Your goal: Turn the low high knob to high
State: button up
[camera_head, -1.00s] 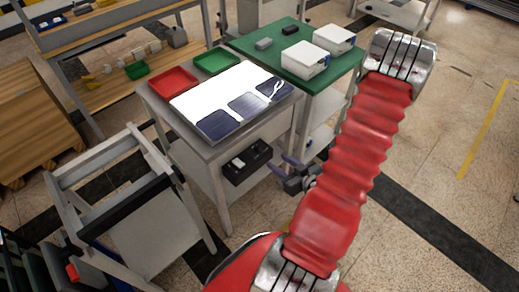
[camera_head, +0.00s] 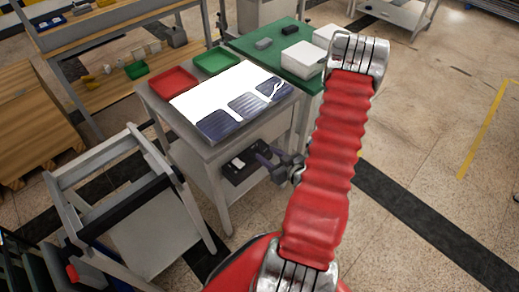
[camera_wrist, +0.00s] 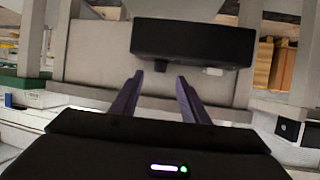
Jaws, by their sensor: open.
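A black box (camera_head: 236,174) sits on the lower shelf of the grey table, with small pale parts on it. In the wrist view the box (camera_wrist: 185,40) is ahead of my fingers, and a small pale piece (camera_wrist: 213,70) shows at its lower edge. I cannot tell whether that piece is the low high knob, and no low or high marking is readable. My gripper (camera_head: 265,154) is at the right of the box in the head view and partly covers it. In the wrist view its two purple fingers (camera_wrist: 160,77) are apart with nothing between them.
The grey table (camera_head: 222,149) carries a red tray (camera_head: 176,83), a green tray (camera_head: 216,61) and a white board with dark panels. Its top overhangs the shelf. A green-topped table (camera_head: 266,51) with white boxes stands behind. A metal frame stands at left. Open floor lies at right.

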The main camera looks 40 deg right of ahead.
aim_at(259, 148)
jog(key=x, duration=0.6)
jog(key=shift+w, duration=0.25)
jog(key=shift+c, duration=0.6)
jog(key=c, duration=0.9)
